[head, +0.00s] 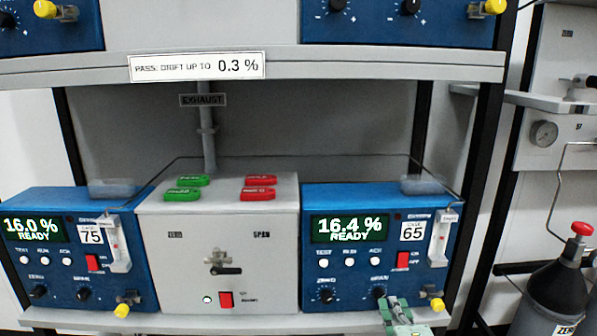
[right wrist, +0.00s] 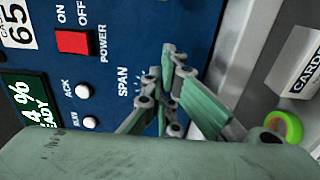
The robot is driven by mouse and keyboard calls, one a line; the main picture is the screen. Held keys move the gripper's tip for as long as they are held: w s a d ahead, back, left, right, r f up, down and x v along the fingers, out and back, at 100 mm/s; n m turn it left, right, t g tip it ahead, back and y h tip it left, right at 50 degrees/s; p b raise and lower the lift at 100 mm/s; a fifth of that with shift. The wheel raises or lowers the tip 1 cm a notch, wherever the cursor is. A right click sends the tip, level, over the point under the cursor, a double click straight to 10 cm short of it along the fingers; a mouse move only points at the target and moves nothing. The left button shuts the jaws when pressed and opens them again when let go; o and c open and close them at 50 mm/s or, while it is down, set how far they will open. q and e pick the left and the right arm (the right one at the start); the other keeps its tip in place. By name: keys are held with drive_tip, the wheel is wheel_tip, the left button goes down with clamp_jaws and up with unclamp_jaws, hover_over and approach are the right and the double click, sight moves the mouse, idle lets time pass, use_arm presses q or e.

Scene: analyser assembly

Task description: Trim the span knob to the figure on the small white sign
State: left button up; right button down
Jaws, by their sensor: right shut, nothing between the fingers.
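The right blue analyser (head: 335,262) reads 16.4 % READY on its display (head: 348,229). Its dark span knob (head: 378,292) shows just above the tips of my right gripper (head: 384,302). In the right wrist view my right gripper (right wrist: 174,58) is shut and empty beside the SPAN label (right wrist: 123,82); the knob is hidden behind the fingers, and I cannot tell whether they touch it. A small white card (head: 412,232) on this analyser reads 65. A white sign (head: 196,66) on the shelf edge reads PASS: DRIFT UP TO 0.3 %. My left gripper is not in view.
The left analyser (head: 30,262) reads 16.0 % READY, and its card (head: 91,236) reads 75. A grey box (head: 188,285) with a black-handled valve (head: 226,270) stands between the analysers. A yellow-capped fitting (head: 436,305) sits close right of my gripper. A gas cylinder (head: 555,292) stands at right.

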drive_tip(key=shift+w+r, duration=0.25)
drive_tip(key=shift+r, duration=0.15)
drive_tip(key=s+p, duration=0.2)
drive_tip(key=s, duration=0.4)
drive_tip(key=shift+d+f, duration=0.3)
drive_tip(key=shift+f, duration=0.05)
